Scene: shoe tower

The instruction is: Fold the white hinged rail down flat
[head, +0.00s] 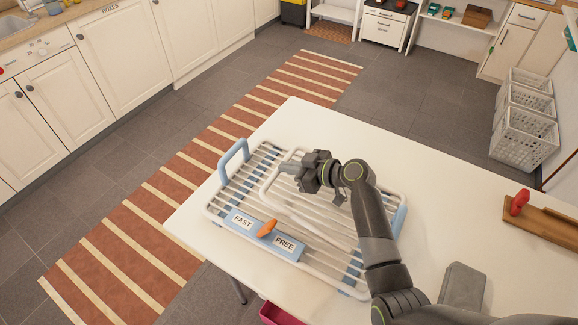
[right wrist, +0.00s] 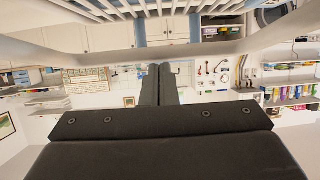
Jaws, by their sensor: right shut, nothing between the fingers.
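The white hinged rail (head: 300,223) is a rounded tube loop over the slatted rack (head: 212,212) on the white table, in the head view. It seems to stand off the slats; its exact angle is hard to tell. My right gripper (head: 284,168) is shut and empty at the loop's far side, over the rack; I cannot tell whether it touches the rail. Its shut fingers (right wrist: 160,85) also show in the right wrist view. An orange lever (head: 267,229) sits between the FAST and FREE labels on the rack's blue front bar. My left gripper is out of view.
A blue handle loop (head: 233,161) rises at the rack's left end. A wooden board (head: 545,222) with a red-handled piece (head: 519,203) lies at the table's right. The table (head: 320,118) is clear behind the rack. White baskets (head: 525,135) stand on the floor beyond.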

